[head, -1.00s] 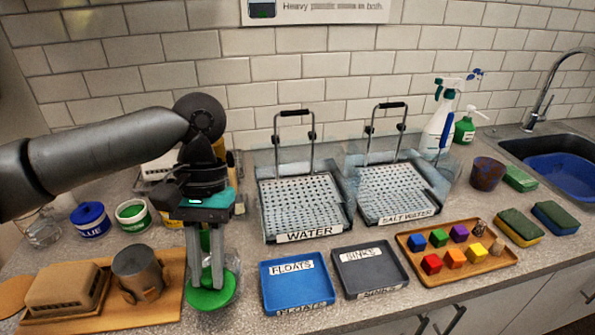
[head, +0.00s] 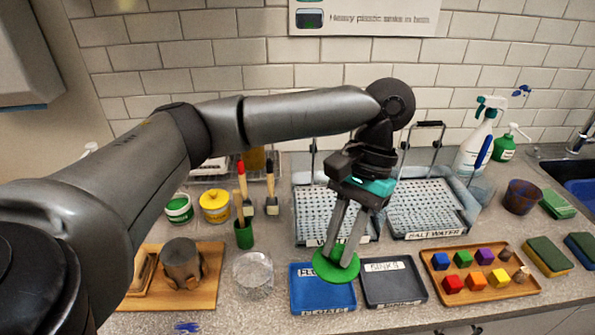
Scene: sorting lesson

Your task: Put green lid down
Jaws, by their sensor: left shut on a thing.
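The green lid (head: 323,268) is a flat round disc. My left gripper (head: 345,258) points down and is shut on it. The lid shows over the back right part of the blue FLOATS tray (head: 303,299) and hides part of its label. Whether the lid touches the tray or hangs above it I cannot tell. My right gripper is not in view.
The dark SINKS tray (head: 390,303) is just right of the blue one. A wooden tray (head: 523,286) of coloured cubes is further right. A clear jar (head: 253,274) stands left, near a green brush pot (head: 244,236). WATER and SALT WATER tanks (head: 428,205) stand behind.

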